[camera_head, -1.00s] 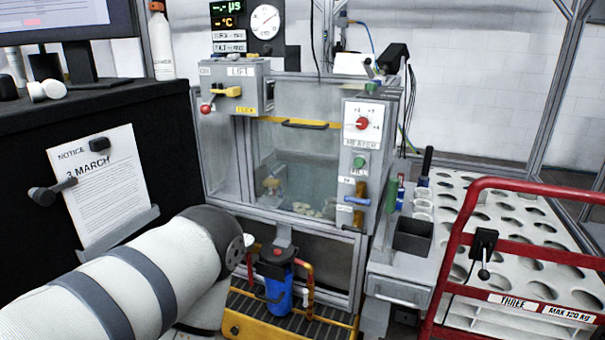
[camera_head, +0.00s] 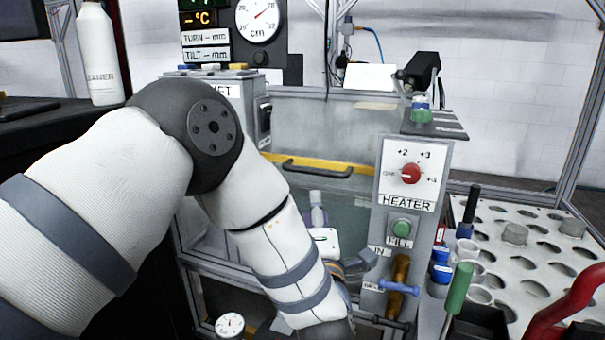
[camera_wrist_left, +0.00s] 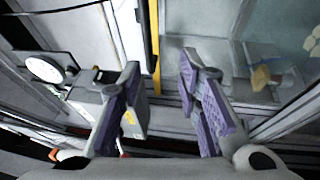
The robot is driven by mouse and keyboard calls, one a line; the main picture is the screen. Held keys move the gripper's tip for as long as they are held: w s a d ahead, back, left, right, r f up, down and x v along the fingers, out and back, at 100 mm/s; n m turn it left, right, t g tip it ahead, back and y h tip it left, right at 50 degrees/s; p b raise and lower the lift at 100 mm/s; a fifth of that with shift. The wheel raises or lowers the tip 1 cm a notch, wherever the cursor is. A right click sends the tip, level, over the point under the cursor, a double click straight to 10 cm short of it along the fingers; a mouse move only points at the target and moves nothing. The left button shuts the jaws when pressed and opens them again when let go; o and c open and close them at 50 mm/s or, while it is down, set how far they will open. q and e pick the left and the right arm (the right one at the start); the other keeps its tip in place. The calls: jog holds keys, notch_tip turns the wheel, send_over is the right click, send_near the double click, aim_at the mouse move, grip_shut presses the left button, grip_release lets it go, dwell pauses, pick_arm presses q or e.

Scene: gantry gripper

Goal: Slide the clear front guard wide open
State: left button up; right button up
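The clear front guard (camera_head: 350,206) is a see-through panel on the machine front, with a yellow top strip and a dark bar handle (camera_head: 317,169). The strip stands level with the heater dial. In the left wrist view the yellow strip of the guard (camera_wrist_left: 155,60) runs upright past my left gripper (camera_wrist_left: 160,66). The gripper's purple-padded fingers are spread apart with nothing held between them. In the head view the left gripper (camera_head: 317,213) is mostly hidden behind my forearm, below the handle; contact with the guard cannot be told. My right gripper is not in view.
The heater panel (camera_head: 408,185), with a red dial, green fill button and blue-handled valve, stands right of the guard. Bottles and a dark bin (camera_head: 480,322) are beside it. A red rail (camera_head: 570,305) and holed white rack (camera_head: 540,240) lie further right. A gauge (camera_head: 229,324) sits low.

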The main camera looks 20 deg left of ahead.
aim_at(312, 173)
pick_arm(q)
jog(key=shift+n, duration=0.3)
jog(key=x, duration=0.4)
jog(key=r+x, duration=0.1)
jog(key=x, duration=0.3)
jog(key=b+x, duration=0.1)
jog(key=x, duration=0.2)
jog(key=shift+w+a+r, duration=0.1)
jog(key=shift+w+r, duration=0.15)
jog(key=shift+r, duration=0.2)
grip_shut()
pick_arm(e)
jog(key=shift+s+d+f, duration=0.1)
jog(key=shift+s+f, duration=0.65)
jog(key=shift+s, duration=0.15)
